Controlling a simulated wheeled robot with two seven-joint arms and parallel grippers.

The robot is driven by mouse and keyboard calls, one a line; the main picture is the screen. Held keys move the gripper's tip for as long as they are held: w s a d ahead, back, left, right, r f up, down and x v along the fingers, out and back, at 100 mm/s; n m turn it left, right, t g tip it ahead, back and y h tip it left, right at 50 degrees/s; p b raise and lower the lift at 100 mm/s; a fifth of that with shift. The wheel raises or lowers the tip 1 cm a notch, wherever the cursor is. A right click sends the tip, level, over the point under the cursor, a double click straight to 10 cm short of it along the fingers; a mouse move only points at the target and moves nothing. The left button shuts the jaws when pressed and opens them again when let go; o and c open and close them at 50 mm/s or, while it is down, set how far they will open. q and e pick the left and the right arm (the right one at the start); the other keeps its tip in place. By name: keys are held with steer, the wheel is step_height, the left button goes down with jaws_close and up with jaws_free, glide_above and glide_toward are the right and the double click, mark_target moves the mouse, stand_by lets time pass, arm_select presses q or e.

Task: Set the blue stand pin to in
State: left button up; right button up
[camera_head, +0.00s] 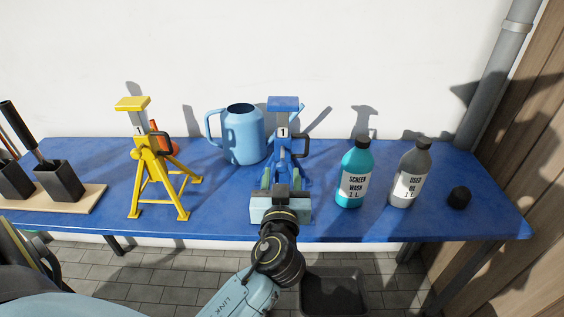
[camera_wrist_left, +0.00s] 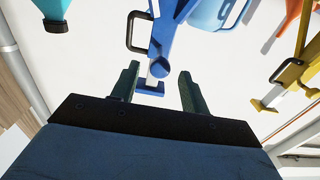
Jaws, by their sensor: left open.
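The blue stand (camera_head: 283,104) is upright near the middle of the bench, with a flat top pad and a "1" label on its post. A black loop handle (camera_head: 302,146) sticks out at its right side. The blue stand (camera_wrist_left: 168,30) and the black loop (camera_wrist_left: 138,30) also show in the wrist view. I cannot tell how deep the pin sits. My left gripper (camera_head: 280,180) is open and empty in front of the stand, hiding part of its lower legs. In the wrist view, the gripper (camera_wrist_left: 158,92) has the stand's pad beyond and between its fingers. My right gripper is not in view.
A yellow stand (camera_head: 133,104) with its own black loop is at left. A light blue jug (camera_head: 243,140) stands close left of the blue stand. A teal bottle (camera_head: 355,165), a grey bottle (camera_head: 409,165) and a black cap (camera_head: 459,197) are at right. The blue bench (camera_head: 330,228) is clear in front.

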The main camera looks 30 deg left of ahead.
mark_target(282, 170)
arm_select(q)
steer(key=shift+x, duration=1.75)
jaws_close()
